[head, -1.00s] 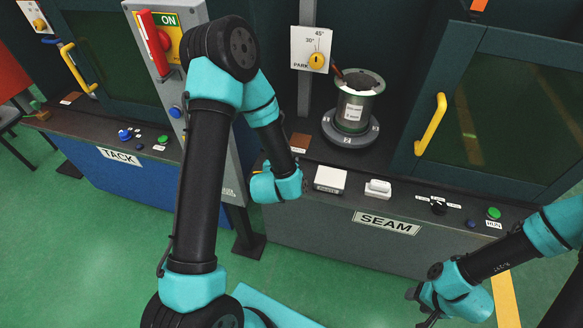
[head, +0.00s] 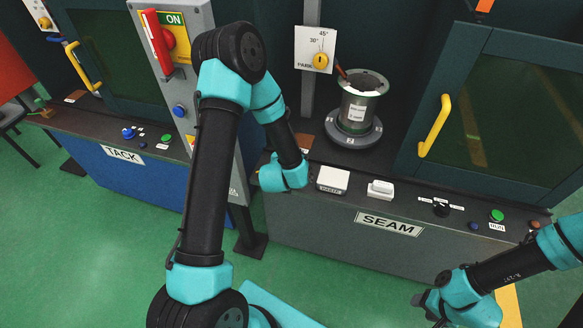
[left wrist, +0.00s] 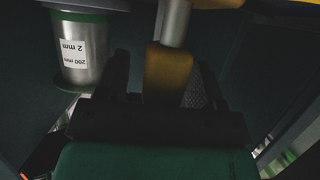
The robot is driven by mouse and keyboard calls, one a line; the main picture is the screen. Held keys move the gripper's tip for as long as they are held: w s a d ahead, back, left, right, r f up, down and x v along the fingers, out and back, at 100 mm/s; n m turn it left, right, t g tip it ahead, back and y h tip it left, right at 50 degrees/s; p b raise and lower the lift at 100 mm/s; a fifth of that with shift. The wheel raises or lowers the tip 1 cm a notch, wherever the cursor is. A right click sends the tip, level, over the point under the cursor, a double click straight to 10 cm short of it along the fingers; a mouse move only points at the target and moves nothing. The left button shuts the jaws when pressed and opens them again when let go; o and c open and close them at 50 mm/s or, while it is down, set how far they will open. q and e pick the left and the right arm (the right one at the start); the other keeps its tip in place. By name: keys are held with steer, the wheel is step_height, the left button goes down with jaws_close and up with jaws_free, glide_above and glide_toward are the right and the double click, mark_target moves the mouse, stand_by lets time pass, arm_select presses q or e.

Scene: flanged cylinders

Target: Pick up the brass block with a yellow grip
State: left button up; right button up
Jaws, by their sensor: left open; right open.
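A brass block (left wrist: 168,74) on a grey metal rod shows in the left wrist view, with part of a yellow piece (left wrist: 215,3) at the top edge. My left gripper (left wrist: 160,85) is open, with its dark fingers on either side of the block. I cannot tell whether they touch it. In the head view the left gripper is hidden behind my left wrist, and I cannot make out the block there. My right gripper (head: 428,306) is open and empty, low at the right, away from the bench.
A flanged cylinder (head: 357,104) stands on a round grey base (head: 354,134) and shows upside down in the left wrist view (left wrist: 83,48). A dial with a yellow knob (head: 320,61) is behind it. A door with a yellow handle (head: 434,126) is on the right.

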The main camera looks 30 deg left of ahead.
arm_select(q)
jaws_close()
stand_by(0.7)
